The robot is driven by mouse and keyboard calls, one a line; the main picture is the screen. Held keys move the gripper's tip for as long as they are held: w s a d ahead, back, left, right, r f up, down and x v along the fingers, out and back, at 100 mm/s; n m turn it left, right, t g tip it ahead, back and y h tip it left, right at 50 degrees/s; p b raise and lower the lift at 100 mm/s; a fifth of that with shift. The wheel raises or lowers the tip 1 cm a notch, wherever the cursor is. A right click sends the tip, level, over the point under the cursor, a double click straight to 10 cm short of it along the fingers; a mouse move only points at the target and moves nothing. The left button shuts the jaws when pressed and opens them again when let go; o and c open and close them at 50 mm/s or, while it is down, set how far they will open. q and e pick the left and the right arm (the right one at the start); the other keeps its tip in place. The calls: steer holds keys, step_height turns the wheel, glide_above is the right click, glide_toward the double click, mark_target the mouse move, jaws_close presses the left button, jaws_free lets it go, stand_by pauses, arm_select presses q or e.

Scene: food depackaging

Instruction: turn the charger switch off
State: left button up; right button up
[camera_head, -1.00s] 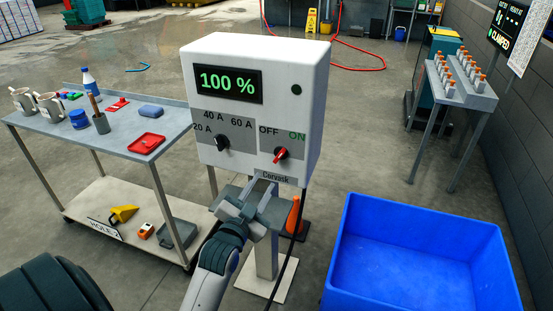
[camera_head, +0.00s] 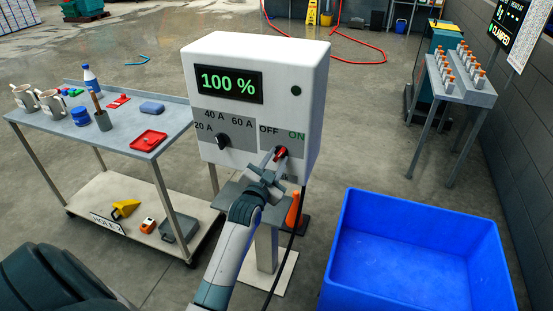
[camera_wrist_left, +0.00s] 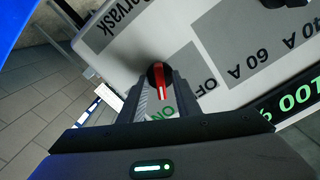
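The white charger box (camera_head: 265,75) reads 100 % in green and has a red switch knob (camera_head: 281,153) below the OFF and ON labels. The knob's pointer leans up and right towards ON. My left gripper (camera_head: 274,160) is at the front of the box, right at this knob. In the left wrist view the red knob (camera_wrist_left: 160,82) shows between the tips of the two fingers (camera_wrist_left: 161,95), which stand apart on either side of it. Whether they touch it is hard to tell. My right gripper is not in view.
A black current dial (camera_head: 222,141) is left of the switch. A blue bin (camera_head: 425,205) stands at the lower right. A cart (camera_head: 125,143) with mugs and small items stands at the left. A dark cable hangs below the box.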

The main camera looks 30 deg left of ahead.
arm_select(q)
jaws_close()
